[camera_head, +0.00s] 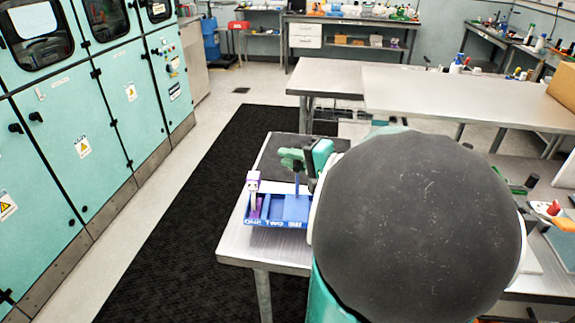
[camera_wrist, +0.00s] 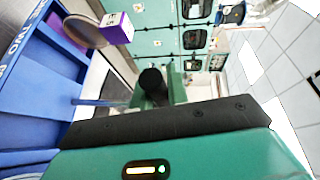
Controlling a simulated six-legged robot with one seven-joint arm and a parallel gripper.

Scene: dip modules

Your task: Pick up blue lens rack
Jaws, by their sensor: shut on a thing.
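The blue lens rack (camera_head: 276,223) shows in the head view at the near left part of a metal table, with white lettering on its front. A thin blue post rises from it to my gripper (camera_head: 305,159), which is shut on that post. A purple and white piece (camera_head: 253,185) stands at the rack's left end. In the wrist view the rack (camera_wrist: 28,95) fills the left side, with the purple box (camera_wrist: 117,27) and a round disc beside it. My gripper (camera_wrist: 150,90) meets the post there. Whether the rack touches the table is unclear. My arm hides the rack's right side.
The metal table (camera_head: 234,247) has a bare front-left corner. Teal cabinets (camera_head: 75,110) stand at the left, past a black floor mat (camera_head: 180,215). Another metal table (camera_head: 460,95) stands behind. A red and white item (camera_head: 549,208) lies at the right.

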